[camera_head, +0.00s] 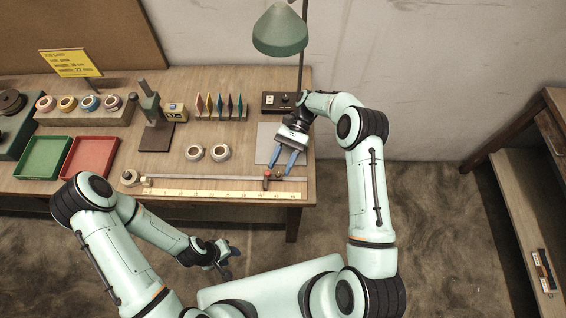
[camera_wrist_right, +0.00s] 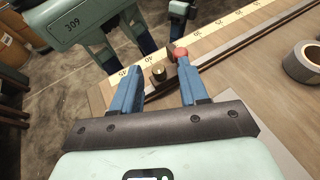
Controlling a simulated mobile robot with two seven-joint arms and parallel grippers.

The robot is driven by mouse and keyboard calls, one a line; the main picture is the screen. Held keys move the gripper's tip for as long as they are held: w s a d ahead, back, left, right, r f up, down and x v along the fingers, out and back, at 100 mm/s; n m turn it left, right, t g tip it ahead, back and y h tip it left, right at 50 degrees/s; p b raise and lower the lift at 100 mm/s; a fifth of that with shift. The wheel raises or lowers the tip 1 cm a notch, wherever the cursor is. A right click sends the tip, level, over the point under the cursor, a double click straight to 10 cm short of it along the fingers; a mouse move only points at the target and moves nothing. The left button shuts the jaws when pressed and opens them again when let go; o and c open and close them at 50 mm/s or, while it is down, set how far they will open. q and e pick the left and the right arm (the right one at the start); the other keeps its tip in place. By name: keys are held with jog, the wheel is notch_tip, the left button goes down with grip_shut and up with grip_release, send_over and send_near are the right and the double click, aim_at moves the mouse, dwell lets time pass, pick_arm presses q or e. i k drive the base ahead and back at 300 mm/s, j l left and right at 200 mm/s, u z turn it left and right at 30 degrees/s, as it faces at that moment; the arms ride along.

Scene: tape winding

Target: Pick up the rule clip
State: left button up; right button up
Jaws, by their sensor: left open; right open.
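The rule clip (camera_head: 267,179) is a small dark piece with a red knob at the right end of the rule on the table. My left gripper (camera_head: 229,262) is open and empty, off the table's front edge.
The yellow rule (camera_head: 220,191) and a metal bar (camera_head: 205,178) run along the front edge. Two tape rolls (camera_head: 220,153) stand behind them. A grey mat (camera_head: 264,143) lies by my right gripper. Green (camera_head: 43,158) and red (camera_head: 91,158) trays are at left.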

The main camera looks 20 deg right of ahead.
aim_at(146, 182)
jog(key=i+l, duration=0.1)
jog(key=k, duration=1.05)
